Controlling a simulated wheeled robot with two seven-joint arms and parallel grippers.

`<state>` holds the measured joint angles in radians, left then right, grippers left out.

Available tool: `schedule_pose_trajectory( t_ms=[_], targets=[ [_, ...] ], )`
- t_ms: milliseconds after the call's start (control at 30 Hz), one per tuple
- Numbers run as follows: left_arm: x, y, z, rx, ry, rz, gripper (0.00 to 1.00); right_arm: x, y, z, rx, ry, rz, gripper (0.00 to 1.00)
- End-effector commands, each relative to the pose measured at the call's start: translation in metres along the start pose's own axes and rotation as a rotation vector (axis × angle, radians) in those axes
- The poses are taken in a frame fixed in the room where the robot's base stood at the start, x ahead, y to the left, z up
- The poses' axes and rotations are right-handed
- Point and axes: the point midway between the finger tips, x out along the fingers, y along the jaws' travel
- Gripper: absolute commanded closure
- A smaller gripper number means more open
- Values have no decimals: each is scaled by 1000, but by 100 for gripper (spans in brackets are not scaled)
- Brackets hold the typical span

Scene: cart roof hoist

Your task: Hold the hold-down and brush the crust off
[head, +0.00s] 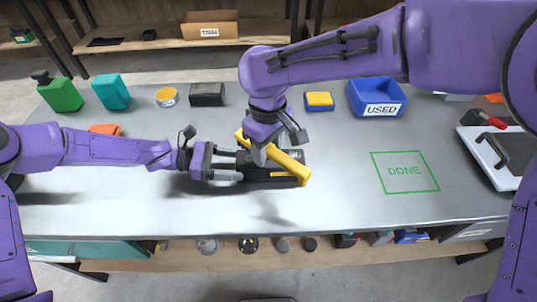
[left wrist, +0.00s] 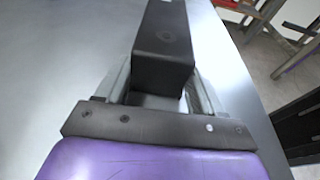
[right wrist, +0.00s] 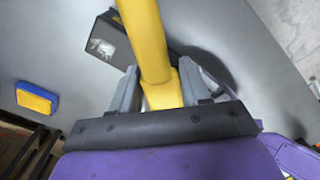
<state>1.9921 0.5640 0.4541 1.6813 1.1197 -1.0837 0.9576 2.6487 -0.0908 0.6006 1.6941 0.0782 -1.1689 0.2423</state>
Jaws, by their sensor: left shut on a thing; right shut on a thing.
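My left gripper (head: 226,165) is shut on the end of a black block (head: 283,174) with a yellow stripe, low over the bench. The block also shows between the jaws in the left wrist view (left wrist: 162,45). My right gripper (head: 265,153) is shut on a yellow bar (head: 292,171) that slants over the block. The bar fills the jaws in the right wrist view (right wrist: 145,35). I cannot tell whether bar and block touch. No bristles or clear crust show, so I cannot tell which piece is the hold-down.
A green DONE square (head: 405,171) is empty at the right. Behind stand a blue USED bin (head: 377,92), a yellow-blue sponge (head: 319,101), a dark box (head: 207,95), a yellow-topped tin (head: 166,97) and two bottles. A white tray (head: 488,155) sits at the right edge. The front bench is clear.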

Motion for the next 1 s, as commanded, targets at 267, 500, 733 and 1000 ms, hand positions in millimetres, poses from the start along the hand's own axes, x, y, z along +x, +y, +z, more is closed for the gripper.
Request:
schedule_pose_trajectory(
  t_ms=[267, 500, 733, 1000],
  targets=[
    [0, 0, 0, 0, 0, 1, 62, -26, 0, -1, 1, 3, 1, 87],
    [0, 0, 0, 0, 0, 1, 62, -35, 0, 0, 0, 1, 0, 87],
    [0, 0, 0, 0, 0, 1, 62, -34, 0, 0, 0, 1, 0, 87],
    [0, 0, 0, 0, 0, 1, 62, -36, 1, 0, 1, 2, 0, 87]
  ],
)
